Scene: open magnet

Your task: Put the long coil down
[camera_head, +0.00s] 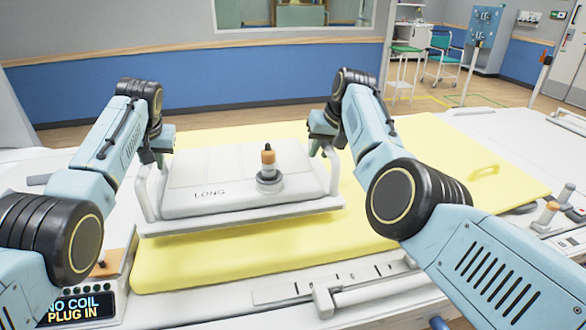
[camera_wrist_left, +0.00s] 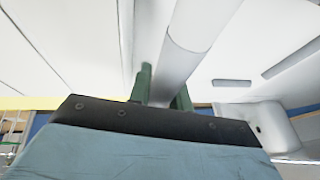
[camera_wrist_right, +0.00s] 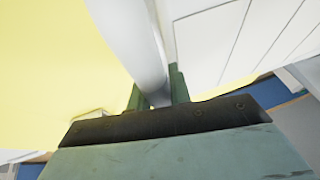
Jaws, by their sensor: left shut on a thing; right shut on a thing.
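The long coil (camera_head: 230,185) is a white slab marked LONG, with a handle bar at each side and a grey round base with an orange-tipped plug (camera_head: 268,165) on top. It is over the yellow mat (camera_head: 190,268); I cannot tell whether it touches it. My left gripper (camera_head: 158,152) is shut on the left handle, and the handle bar runs between its fingers in the left wrist view (camera_wrist_left: 185,45). My right gripper (camera_head: 322,140) is shut on the right handle, and that bar shows between the fingers in the right wrist view (camera_wrist_right: 135,45). The fingertips are partly hidden.
The yellow mat lies on a white table (camera_head: 470,125) and extends bare to the right of the coil. A display (camera_head: 75,308) at lower left reads NO COIL PLUG IN. A latch (camera_head: 322,300) is on the front rail.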

